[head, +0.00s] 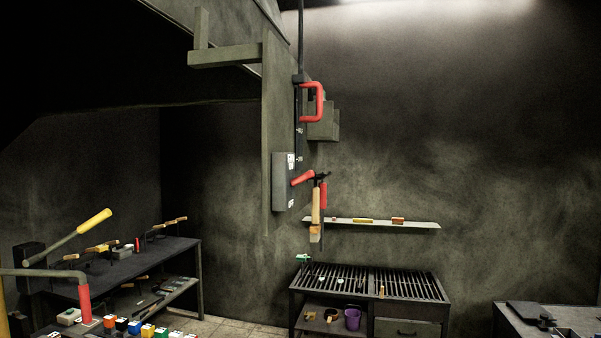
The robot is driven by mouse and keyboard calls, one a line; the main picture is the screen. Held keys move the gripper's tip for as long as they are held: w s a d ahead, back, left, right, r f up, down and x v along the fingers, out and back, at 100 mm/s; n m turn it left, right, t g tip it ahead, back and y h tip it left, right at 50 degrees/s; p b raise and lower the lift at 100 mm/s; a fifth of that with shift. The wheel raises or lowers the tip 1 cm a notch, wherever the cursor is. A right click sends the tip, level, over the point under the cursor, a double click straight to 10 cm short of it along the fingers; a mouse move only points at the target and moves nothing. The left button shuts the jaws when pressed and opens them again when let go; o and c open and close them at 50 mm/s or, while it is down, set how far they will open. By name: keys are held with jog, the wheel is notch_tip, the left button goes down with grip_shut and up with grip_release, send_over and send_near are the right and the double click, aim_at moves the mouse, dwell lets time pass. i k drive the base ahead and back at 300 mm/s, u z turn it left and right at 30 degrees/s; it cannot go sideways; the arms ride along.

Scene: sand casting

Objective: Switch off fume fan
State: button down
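A grey switch box (283,184) is fixed to a hanging panel (275,110) at the centre of the head view. A red lever (302,178) sticks out from its right side, slanting slightly upward. The box bears small white labels, too small to read. Above it, a red D-shaped handle (319,102) is mounted on a dark vertical rail. I cannot tell from the picture which of these controls the fume fan. A dark hood (110,55) fills the upper left. My gripper is not in view.
A hammer (316,205) hangs close right of the lever. A wall shelf (420,225), slatted bench (400,282) and tool table (190,245) stand beyond. At lower left, a yellow-handled lever (94,222) and a red-gripped bar (84,303) stick out near.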

aim_at(306, 177)
jog(key=k, duration=1.25)
jog(key=z, duration=0.3)
jog(key=i, duration=1.7)
jog(key=u, duration=0.4)
